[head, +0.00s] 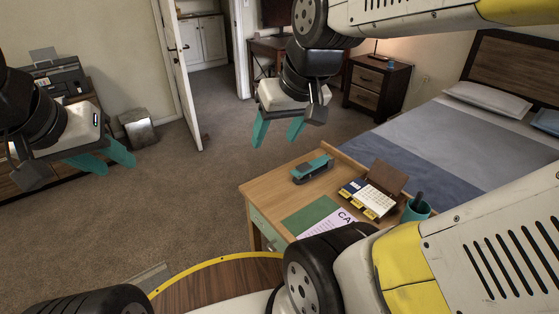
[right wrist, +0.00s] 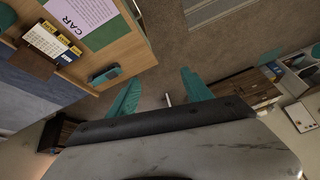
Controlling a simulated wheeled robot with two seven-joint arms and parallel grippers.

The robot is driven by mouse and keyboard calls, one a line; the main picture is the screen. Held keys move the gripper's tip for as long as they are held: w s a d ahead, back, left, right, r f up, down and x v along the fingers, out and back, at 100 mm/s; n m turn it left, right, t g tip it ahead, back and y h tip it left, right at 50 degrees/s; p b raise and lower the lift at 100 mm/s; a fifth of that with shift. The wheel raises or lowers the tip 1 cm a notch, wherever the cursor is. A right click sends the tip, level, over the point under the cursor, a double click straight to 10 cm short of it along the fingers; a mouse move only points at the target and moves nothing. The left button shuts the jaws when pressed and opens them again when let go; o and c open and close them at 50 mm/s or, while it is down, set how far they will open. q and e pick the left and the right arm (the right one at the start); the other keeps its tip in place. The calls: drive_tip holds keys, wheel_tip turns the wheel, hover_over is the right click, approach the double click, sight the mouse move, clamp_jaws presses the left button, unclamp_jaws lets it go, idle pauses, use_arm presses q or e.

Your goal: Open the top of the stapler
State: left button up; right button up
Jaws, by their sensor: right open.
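The stapler (head: 312,168), teal and dark grey, lies on the wooden desk (head: 262,187) near its far edge. Its teal top appears to be down along the base. It also shows in the right wrist view (right wrist: 105,76), left of the fingers and apart from them. My right gripper (head: 278,134) is open and empty, above and to the left of the stapler in the head view. Its two teal fingers (right wrist: 160,94) also show in the right wrist view, with floor between them. My left gripper (head: 112,162) is far left, away from the desk, with its fingers apart and empty.
On the desk stand a calendar (head: 372,196) with yellow tabs, a brown holder (head: 386,178) and a teal pen cup (head: 415,210). A green blotter (head: 308,217) and a printed sheet (head: 328,226) lie at the front. The bed (head: 420,150) is behind the desk.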

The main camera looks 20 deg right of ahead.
drive_tip(key=w+d+f+n+g+h, duration=0.3)
drive_tip(key=w+d+f+g+h, duration=0.15)
drive_tip(key=w+f, duration=0.5)
drive_tip(key=n+t+h, duration=0.4)
drive_tip(key=n+h, duration=1)
drive_tip(key=n, duration=0.2)
approach(294, 173)
drive_tip(key=d, duration=0.3)
drive_tip(key=shift+s+d+f, duration=0.1)
drive_tip(key=shift+s, duration=0.1)
drive_tip(key=shift+w+a+f+n+t, duration=0.25)
drive_tip(key=shift+a+f+n+t, duration=0.1)
drive_tip(key=shift+n+t, duration=0.3)
drive_tip(key=x, duration=0.7)
drive_tip(key=shift+d+r, duration=0.1)
drive_tip(key=shift+d, duration=0.25)
drive_tip(key=shift+c, duration=0.5)
clamp_jaws()
